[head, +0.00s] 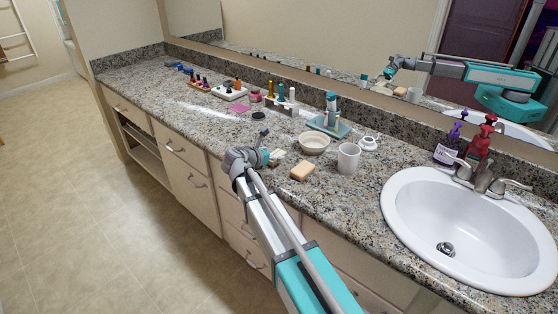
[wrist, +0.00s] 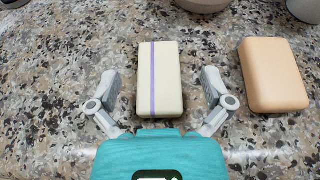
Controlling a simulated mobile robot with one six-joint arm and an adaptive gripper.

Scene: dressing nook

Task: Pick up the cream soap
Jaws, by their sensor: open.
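The cream soap (wrist: 166,80) is a pale rounded bar with a lilac stripe along it, lying flat on the granite counter. My gripper (wrist: 161,88) is open, with one finger on each side of the bar and a gap between each finger and the soap. In the head view my gripper (head: 270,148) is low over the counter's front edge, and the cream soap (head: 278,155) shows just beyond it, partly hidden. A peach-orange soap bar (wrist: 273,75) lies to the right, outside the fingers; it also shows in the head view (head: 302,171).
A white bowl (head: 314,143) and a white cup (head: 348,158) stand behind the soaps. A tray of bottles (head: 329,126) is farther back. A sink (head: 465,225) with red and purple pump bottles is to the right. Nail polishes and other cosmetics line the back left.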

